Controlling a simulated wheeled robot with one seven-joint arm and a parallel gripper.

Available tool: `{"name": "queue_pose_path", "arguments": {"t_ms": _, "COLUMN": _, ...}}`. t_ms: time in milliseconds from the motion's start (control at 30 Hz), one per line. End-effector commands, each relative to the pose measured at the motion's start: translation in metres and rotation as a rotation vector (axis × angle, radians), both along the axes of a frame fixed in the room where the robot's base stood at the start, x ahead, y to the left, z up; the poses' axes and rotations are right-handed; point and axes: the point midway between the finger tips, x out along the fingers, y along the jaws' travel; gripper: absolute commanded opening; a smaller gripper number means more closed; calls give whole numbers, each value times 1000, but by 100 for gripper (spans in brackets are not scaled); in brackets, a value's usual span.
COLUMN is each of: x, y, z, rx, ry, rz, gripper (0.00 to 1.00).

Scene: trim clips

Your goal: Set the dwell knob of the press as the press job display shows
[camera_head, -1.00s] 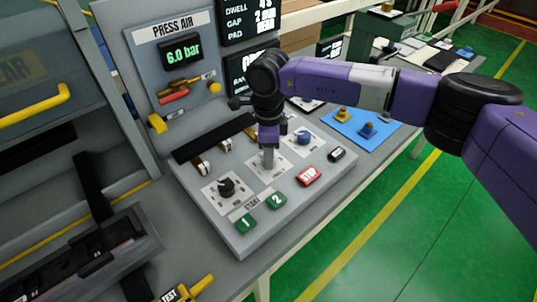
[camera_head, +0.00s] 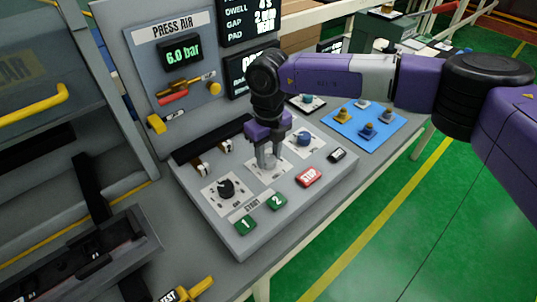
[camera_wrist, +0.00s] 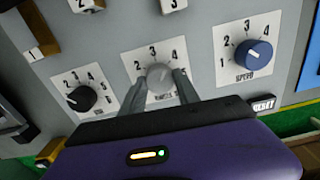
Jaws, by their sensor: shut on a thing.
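The press job display (camera_head: 250,16) is cut off at the top of the head view. A grey knob (camera_wrist: 159,73) sits on the middle dial plate (camera_wrist: 140,60) of the press panel, numbered 2, 3 and 4 in view. Its label is partly covered, and its pointer direction is unclear. My gripper (camera_head: 269,163) is shut on the grey knob, one finger on each side. A black knob (camera_wrist: 81,98) is on the left plate. A blue knob (camera_wrist: 253,53), labelled SPEED, is on the right.
Green buttons 1 (camera_head: 245,225) and 2 (camera_head: 276,202), a red STOP button (camera_head: 309,177) and a black RESET button (camera_wrist: 263,104) line the panel's front. Small switches (camera_head: 227,145) stand behind the dials. A blue mat (camera_head: 352,133) with several small parts lies to the right.

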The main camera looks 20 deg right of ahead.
Motion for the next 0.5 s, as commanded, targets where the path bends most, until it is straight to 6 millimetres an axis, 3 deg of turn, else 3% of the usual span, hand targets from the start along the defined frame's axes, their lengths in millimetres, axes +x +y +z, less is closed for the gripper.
{"name": "queue_pose_path", "arguments": {"t_ms": 500, "x": 0, "y": -1, "z": 1, "rx": -2, "ry": -1, "rz": -225, "gripper": 0}}
